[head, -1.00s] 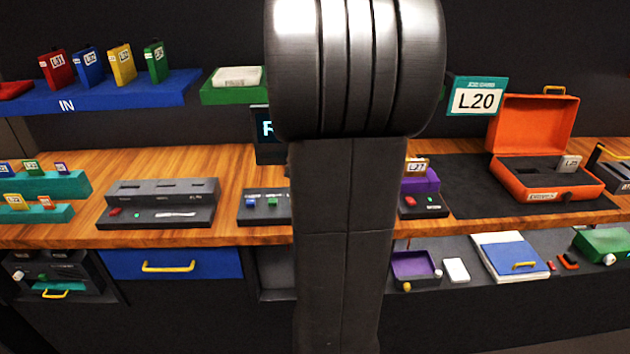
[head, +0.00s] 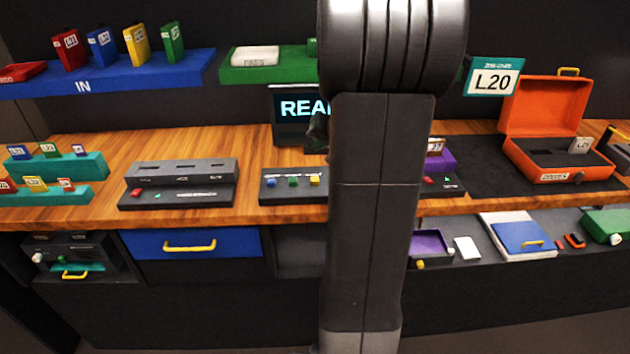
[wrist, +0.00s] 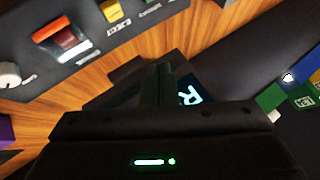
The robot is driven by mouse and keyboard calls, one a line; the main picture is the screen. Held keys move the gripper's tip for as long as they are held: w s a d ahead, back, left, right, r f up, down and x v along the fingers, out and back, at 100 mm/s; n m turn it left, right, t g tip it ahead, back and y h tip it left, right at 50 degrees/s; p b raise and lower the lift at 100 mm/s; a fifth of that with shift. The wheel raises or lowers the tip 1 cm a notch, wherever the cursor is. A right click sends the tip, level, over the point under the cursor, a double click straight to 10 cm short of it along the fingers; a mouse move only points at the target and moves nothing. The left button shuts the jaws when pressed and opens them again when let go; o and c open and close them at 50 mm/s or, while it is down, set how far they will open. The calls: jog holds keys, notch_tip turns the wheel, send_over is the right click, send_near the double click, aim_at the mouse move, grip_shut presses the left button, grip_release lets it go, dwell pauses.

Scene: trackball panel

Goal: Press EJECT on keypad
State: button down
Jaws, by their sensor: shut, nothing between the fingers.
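The keypad (head: 268,194) is a dark grey box on the wooden counter, left of my arm in the head view, with blue, green and yellow buttons. My gripper (wrist: 158,75) is shut and empty, over the counter and apart from that panel. In the head view my arm hides most of the gripper.
A screen (head: 298,106) stands behind the keypad. A grey slotted box (head: 180,172) sits left of it, a purple device (head: 440,160) right of my arm. An open orange case (head: 560,172) is at right. The blue IN shelf (head: 130,78) hangs at back left.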

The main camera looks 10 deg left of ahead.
aim_at(317, 181)
notch_tip(317, 181, down, 7)
jog(key=b, duration=0.5)
jog(key=shift+f+b, duration=0.35)
jog(key=shift+f, duration=0.05)
jog(key=shift+f, duration=0.1)
dwell(1.4)
jog(key=shift+f+b, duration=0.3)
jog(key=shift+b, duration=0.3)
jog(key=shift+f+b, duration=0.55)
jog(key=shift+b, duration=0.05)
dwell(0.5)
jog(key=shift+r, duration=0.2)
jog(key=shift+r+p, duration=0.55)
jog(key=shift+r, duration=0.25)
jog(key=shift+r+p, duration=1.6)
jog(key=shift+r, duration=0.85)
